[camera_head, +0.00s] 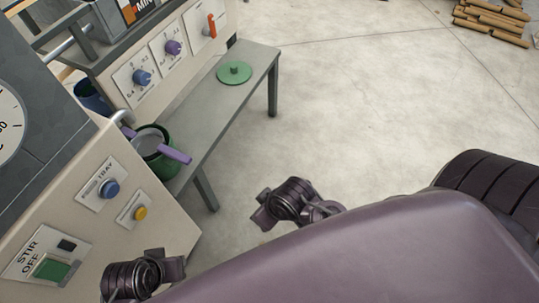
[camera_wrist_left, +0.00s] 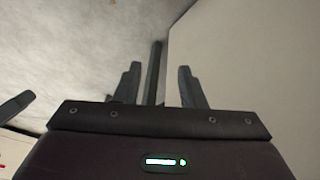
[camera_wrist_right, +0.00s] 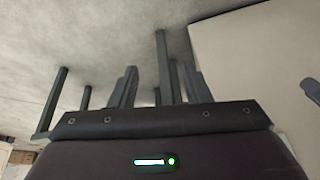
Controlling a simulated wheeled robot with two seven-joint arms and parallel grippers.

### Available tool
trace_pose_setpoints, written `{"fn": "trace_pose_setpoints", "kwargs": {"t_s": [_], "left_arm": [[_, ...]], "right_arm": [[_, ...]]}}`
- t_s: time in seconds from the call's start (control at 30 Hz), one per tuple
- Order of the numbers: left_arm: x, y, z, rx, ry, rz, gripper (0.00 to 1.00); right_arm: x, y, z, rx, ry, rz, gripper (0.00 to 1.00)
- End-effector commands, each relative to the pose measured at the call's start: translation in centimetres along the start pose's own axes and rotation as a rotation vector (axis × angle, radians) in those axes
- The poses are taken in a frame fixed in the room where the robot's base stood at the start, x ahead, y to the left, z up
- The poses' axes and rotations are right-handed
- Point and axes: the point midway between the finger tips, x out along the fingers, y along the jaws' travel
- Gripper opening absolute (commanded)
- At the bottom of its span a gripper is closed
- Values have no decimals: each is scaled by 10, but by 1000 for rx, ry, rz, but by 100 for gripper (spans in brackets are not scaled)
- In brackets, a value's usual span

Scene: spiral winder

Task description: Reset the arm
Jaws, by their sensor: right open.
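My right gripper (camera_head: 264,217) is over the bare floor in front of the grey bench, apart from everything. In the right wrist view its two fingers (camera_wrist_right: 160,88) stand apart with nothing held; thin bench legs show beyond them. My left gripper (camera_head: 180,268) is at the lower left, close to the front of the beige machine panel. In the left wrist view its fingers (camera_wrist_left: 157,85) stand apart and empty, with a thin grey leg beyond and the pale panel at right.
The beige panel (camera_head: 148,222) carries blue and yellow buttons and a green switch. The grey bench (camera_head: 222,115) holds a green pot (camera_head: 163,162) with a purple-handled strainer, and a green lid (camera_head: 234,73). Cardboard tubes (camera_head: 492,20) lie far right. The middle floor is clear.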

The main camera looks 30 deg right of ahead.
Motion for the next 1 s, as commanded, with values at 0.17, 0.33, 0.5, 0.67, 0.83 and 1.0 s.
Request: {"fn": "trace_pose_setpoints", "kwargs": {"t_s": [0.17, 0.33, 0.5, 0.67, 0.83, 1.0], "left_arm": [[0, 0, 2, 1, -4, 1, 36], [0, 0, 2, 1, -4, 0, 36], [0, -1, 0, 2, 0, -2, 36], [-2, -3, -4, 2, 8, -8, 36], [16, -5, 2, -10, -16, -6, 36], [58, -11, 28, -39, -56, -11, 36]], "right_arm": [[-7, -1, 13, 21, -71, 1, 43], [-7, -1, 13, 20, -71, 1, 43], [-7, -1, 13, 20, -70, 1, 43], [-6, -1, 13, 20, -71, 1, 43], [10, 1, 19, 31, -92, 1, 43], [50, 7, 48, 59, -131, 7, 43]]}}
